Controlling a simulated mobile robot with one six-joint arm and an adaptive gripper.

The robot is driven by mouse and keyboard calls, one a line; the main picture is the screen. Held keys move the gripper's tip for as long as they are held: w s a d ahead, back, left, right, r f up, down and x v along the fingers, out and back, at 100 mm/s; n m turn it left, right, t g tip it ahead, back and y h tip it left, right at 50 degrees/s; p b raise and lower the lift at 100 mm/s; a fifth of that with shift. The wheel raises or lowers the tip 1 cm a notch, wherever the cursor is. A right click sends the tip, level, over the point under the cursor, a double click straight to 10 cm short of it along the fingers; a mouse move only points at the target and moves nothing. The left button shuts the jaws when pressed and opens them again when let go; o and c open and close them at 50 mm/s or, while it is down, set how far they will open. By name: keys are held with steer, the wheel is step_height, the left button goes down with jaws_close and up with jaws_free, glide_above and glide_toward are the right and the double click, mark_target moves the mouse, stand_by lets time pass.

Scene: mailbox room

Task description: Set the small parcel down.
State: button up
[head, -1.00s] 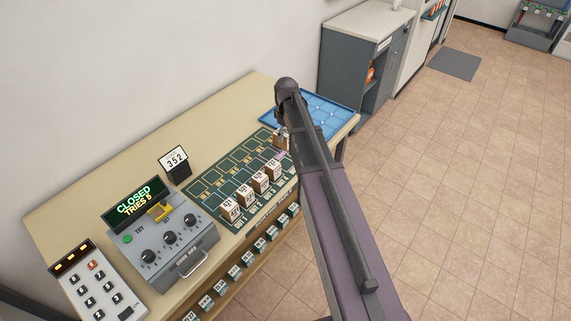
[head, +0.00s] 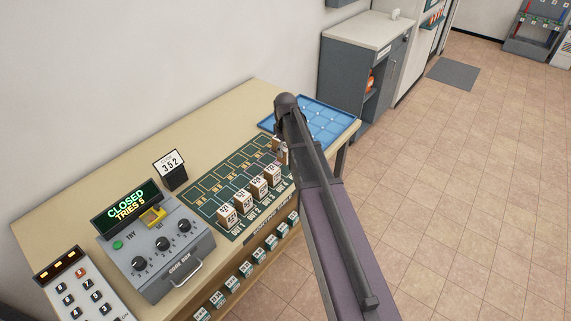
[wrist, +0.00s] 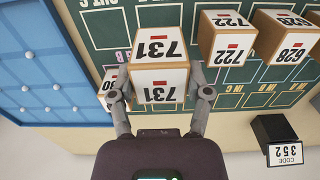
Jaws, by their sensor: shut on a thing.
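A small brown-and-white parcel marked 731 (wrist: 158,68) is between the fingers of my gripper (wrist: 160,98) in the wrist view, and the fingers are shut on it. It looks level, over or on the green mat (wrist: 110,28); I cannot tell whether it touches the mat. In the head view my arm hides most of my gripper (head: 281,153) at the mat's right end. Another small parcel (wrist: 106,82) shows partly behind the left finger. Parcels marked 722 (wrist: 228,40) and 628 (wrist: 287,45) stand to the right in the wrist view.
A blue tray (head: 330,122) lies beyond the mat at the table's right end. A code stand reading 352 (head: 171,167) and a grey code box (head: 165,250) showing CLOSED, TRIES 5 are left of the mat. A keypad (head: 82,288) sits at the front left.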

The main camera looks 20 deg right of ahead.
mark_target(285, 159)
steer(key=shift+f, duration=0.55)
steer(key=shift+b, duration=0.3)
steer(key=shift+f+b, duration=1.85)
steer(key=shift+f, duration=0.2)
steer(key=o, duration=1.2)
steer(key=shift+r, duration=0.15)
step_height(285, 159, up, 12)
steer(key=p, duration=1.2)
steer(key=shift+r, duration=0.1)
